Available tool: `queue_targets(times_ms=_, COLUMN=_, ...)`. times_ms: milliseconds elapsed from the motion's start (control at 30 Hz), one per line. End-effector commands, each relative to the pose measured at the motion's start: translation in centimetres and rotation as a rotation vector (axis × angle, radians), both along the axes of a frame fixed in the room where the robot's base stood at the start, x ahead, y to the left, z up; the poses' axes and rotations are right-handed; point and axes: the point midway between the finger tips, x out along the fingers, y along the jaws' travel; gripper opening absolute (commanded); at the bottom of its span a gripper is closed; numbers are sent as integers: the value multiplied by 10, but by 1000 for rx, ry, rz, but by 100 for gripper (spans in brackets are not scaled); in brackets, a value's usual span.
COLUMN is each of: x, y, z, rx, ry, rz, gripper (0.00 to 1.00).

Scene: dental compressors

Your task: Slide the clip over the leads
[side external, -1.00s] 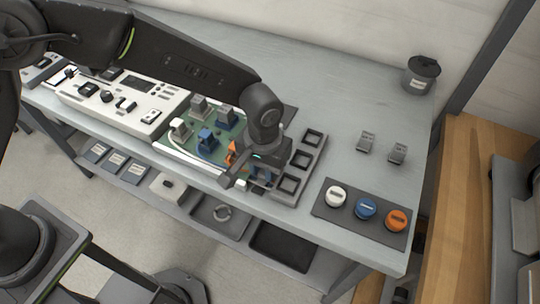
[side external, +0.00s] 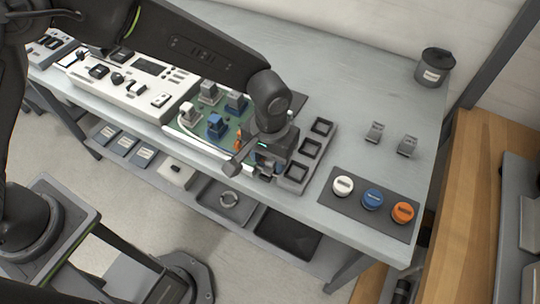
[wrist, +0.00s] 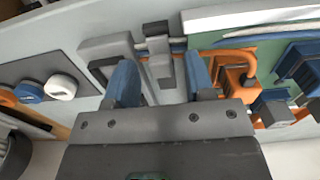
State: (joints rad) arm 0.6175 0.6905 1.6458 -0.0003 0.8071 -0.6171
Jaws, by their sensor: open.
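A small grey clip with a dark top (wrist: 158,42) stands between my fingers in the wrist view, at the edge of the green board (wrist: 238,42). My gripper (wrist: 161,82) is open, with one blue-tipped finger on each side of the clip; I cannot tell whether either touches it. Blue and white leads (wrist: 225,34) run along the board towards the clip. An orange lead and block (wrist: 233,72) are just right of the fingers. How the leads sit under the clip is unclear. In the side view my gripper (side external: 262,172) is low at the board's right end and hides the clip.
A grey tray with square pockets (side external: 311,147) lies right of my gripper. Two grey clips (side external: 375,132) (side external: 407,146) stand on the bench. White, blue and orange caps (side external: 372,198) sit on a dark mat. A dark cup (side external: 434,68) stands at the back.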

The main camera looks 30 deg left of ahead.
Motion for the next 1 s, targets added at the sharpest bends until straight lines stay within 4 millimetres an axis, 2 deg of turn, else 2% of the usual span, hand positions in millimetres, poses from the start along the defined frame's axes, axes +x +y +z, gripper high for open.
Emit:
queue_targets(times_ms=167, x=1, y=-1, z=30, rx=-4, ry=-5, rz=0, gripper=49)
queue_targets(times_ms=400, x=0, y=0, z=84, rx=-3, ry=-5, rz=0, gripper=49)
queue_targets(times_ms=600, x=0, y=-1, z=118, rx=-2, ry=-2, rz=0, gripper=49)
queue_targets(times_ms=800, x=0, y=0, z=133, rx=0, ry=0, rz=0, gripper=49)
queue_targets(times_ms=1000, x=0, y=0, z=134, rx=0, ry=1, rz=0, gripper=49)
